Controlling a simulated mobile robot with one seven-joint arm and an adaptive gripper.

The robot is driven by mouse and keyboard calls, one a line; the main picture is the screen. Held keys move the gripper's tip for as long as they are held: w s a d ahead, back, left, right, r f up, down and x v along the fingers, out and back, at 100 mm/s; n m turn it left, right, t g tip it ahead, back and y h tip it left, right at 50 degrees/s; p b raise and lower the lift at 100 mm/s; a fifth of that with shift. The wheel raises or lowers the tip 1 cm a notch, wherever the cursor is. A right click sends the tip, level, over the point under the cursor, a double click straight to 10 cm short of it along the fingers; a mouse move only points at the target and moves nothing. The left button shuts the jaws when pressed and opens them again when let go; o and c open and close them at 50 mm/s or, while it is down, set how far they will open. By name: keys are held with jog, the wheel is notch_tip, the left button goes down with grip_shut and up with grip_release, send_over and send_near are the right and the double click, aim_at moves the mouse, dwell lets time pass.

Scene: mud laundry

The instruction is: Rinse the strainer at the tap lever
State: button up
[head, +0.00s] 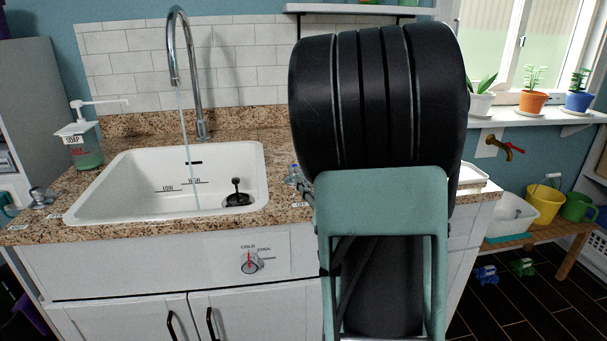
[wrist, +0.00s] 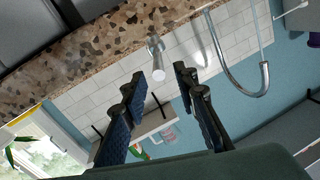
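A white sink (head: 100,190) is set in a speckled granite counter. A tall chrome tap (head: 191,80) stands behind it, and a thin stream of water falls into the basin. A dark piece with an upright knob (head: 238,197), possibly the strainer, sits at the basin's right; its detail is too small to tell. The tap also shows upside down in the wrist view (wrist: 243,85). There, my gripper (wrist: 160,78) is open and empty. A pale cylinder with a metal collar (wrist: 157,60), possibly the lever, stands on the counter beyond the fingertips. The head view hides my gripper behind my arm.
A soap bottle (head: 80,140) stands left of the sink. A temperature dial (head: 249,263) is on the cabinet front. Potted plants (head: 532,98) line the sill, above a red-handled wall tap (head: 500,146) and a bench with a yellow bucket (head: 544,203). My arm hides the counter's middle right.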

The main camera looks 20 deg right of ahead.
jog(key=shift+s+a, duration=0.1)
jog(key=shift+s, duration=1.15)
